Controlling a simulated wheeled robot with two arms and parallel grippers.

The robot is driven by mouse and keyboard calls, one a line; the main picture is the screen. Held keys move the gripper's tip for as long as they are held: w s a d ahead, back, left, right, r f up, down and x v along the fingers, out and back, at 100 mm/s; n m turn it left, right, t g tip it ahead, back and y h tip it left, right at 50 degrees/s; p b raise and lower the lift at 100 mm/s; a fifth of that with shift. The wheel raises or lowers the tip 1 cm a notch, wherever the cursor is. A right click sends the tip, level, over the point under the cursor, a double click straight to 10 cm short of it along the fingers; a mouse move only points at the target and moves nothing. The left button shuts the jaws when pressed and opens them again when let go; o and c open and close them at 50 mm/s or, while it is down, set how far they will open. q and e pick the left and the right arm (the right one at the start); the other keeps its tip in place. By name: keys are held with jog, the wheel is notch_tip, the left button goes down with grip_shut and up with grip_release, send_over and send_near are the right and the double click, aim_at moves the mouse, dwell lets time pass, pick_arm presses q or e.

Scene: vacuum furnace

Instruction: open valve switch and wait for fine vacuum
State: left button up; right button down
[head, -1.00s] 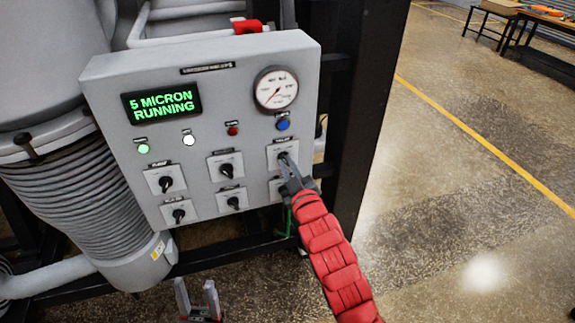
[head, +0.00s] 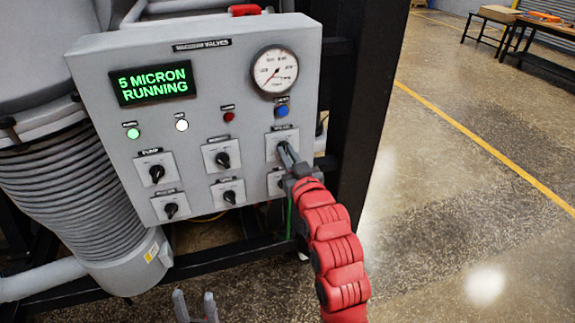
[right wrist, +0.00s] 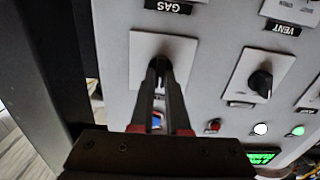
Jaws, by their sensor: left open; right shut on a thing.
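The grey valve panel (head: 230,62) faces me in the head view. Its display (head: 153,86) reads "5 MICRON RUNNING" in green. The upper right valve switch (head: 275,150) has a white plate, and its label is too small to read. My right gripper (head: 285,153) is shut on that switch's knob; the fingers hide most of it. In the right wrist view, the fingers (right wrist: 161,70) close over the knob in front of the white plate (right wrist: 185,50). My left gripper (head: 196,306) is open and empty below the panel, at the bottom edge of the head view.
The round gauge (head: 275,70) has its needle toward the lower left. A green lamp (head: 133,134) and a white lamp (head: 182,125) glow. Other black-knobbed switches (head: 222,159) sit close by. A black frame post (head: 365,120) stands right of the panel; open floor lies beyond.

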jog(key=shift+d+f+m+b, duration=0.1)
jog(key=shift+m+b, duration=1.25)
jog(key=shift+m, duration=1.75)
jog(key=c, duration=0.9)
grip_release()
